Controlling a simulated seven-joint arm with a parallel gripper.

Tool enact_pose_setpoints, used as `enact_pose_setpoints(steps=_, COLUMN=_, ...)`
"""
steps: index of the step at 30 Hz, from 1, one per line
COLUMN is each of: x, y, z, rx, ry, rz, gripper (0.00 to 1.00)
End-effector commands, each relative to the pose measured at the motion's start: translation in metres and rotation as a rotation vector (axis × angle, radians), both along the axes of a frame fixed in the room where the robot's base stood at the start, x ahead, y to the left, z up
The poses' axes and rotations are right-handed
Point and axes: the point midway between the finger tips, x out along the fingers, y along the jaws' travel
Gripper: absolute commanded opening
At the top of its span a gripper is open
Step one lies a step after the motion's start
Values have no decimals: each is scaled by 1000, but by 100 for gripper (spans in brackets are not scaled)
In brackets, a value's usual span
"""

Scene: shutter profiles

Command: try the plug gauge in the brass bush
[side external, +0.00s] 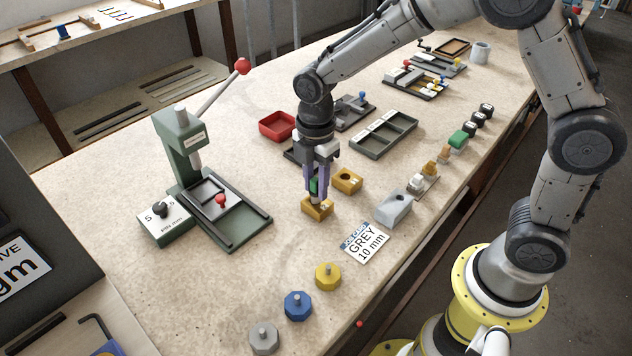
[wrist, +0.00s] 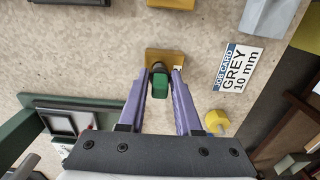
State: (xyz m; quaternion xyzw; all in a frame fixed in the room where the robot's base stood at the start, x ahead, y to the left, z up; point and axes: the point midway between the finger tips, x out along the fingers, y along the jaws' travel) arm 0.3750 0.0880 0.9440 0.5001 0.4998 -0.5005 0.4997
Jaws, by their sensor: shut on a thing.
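My gripper (side external: 317,192) points down with its purple fingers shut on the green handle of the plug gauge (side external: 314,186). The green handle also shows between the fingers in the wrist view (wrist: 159,86). The gauge is roughly upright, its lower end at the top of a brass-coloured block, the brass bush (side external: 318,210). The block also shows beyond the fingertips in the wrist view (wrist: 178,58). The fingers and handle hide the bore, so I cannot tell how far the gauge is in it.
A second brass-coloured block (side external: 348,181) lies just behind. A job card (side external: 365,242) reads GREY 10 mm. A green press (side external: 190,160) stands left. Yellow (side external: 328,276), blue (side external: 298,305) and grey (side external: 264,337) knobbed pieces lie in front. A grey block (side external: 394,207) is to the right.

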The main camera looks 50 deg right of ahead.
Motion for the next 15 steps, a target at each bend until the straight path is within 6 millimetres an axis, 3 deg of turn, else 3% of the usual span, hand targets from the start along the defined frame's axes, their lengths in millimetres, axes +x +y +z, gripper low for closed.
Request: enact_pose_setpoints(steps=15, x=1, y=0, z=4, rx=1, ry=-3, rz=0, gripper=0)
